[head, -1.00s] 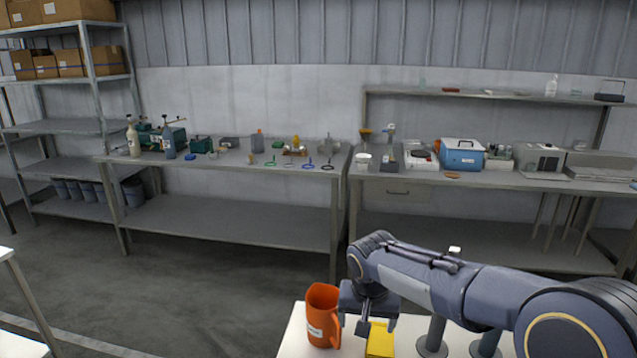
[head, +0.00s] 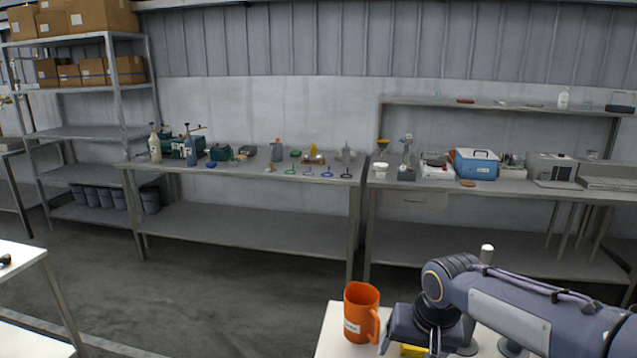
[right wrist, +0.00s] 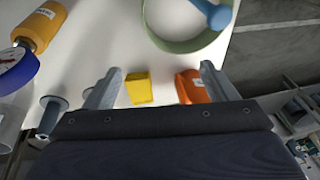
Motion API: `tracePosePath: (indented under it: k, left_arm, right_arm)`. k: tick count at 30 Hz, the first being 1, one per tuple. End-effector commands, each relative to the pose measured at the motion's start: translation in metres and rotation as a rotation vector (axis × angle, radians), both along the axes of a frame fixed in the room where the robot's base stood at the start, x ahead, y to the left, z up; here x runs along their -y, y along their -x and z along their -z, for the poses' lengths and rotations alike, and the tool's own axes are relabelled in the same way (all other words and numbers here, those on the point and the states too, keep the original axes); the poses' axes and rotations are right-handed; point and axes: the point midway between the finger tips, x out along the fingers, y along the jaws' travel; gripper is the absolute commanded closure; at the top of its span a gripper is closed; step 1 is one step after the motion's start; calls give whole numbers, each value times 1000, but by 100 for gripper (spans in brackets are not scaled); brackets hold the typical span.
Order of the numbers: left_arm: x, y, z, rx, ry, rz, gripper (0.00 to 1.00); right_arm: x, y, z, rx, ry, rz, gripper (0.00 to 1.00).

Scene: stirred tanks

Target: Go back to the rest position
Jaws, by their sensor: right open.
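My right gripper (right wrist: 162,88) is open in the right wrist view, with its two fingers spread apart over the white table. Nothing is held between them. In the head view my right arm comes in from the right, and its fingertips are cut off by the bottom edge. An orange jug (head: 361,312) with a white label stands on the white table (head: 333,340), left of my right gripper. The jug also shows in the right wrist view (right wrist: 190,88), beside one finger. A yellow block (right wrist: 138,88) lies on the table. My left gripper is not in view.
The right wrist view also shows a green-rimmed bowl (right wrist: 188,45) with a blue tool, an orange bottle (right wrist: 38,28) and a round blue gauge (right wrist: 15,70). Workbenches (head: 250,225) with lab items stand along the back wall. Shelving (head: 90,130) is at the left. The floor between is clear.

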Motion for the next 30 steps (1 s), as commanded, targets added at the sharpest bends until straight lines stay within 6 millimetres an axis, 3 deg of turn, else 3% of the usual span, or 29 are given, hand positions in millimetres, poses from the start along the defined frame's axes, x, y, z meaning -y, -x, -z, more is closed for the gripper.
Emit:
tracePosePath:
  k: [5, 9, 12, 16, 21, 30]
  left_arm:
    - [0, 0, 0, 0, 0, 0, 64]
    - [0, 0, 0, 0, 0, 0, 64]
    - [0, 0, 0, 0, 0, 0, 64]
    - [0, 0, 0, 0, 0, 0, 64]
    - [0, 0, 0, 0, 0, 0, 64]
    - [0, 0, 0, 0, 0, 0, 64]
  right_arm:
    - [29, 52, -12, 32, -85, -7, 21]
    - [46, 114, -15, 90, -156, -25, 21]
    - [50, 157, -11, 143, -188, -39, 21]
    - [47, 198, 2, 204, -204, -53, 21]
    - [41, 224, 15, 250, -204, -61, 21]
    - [39, 229, 18, 258, -203, -63, 21]
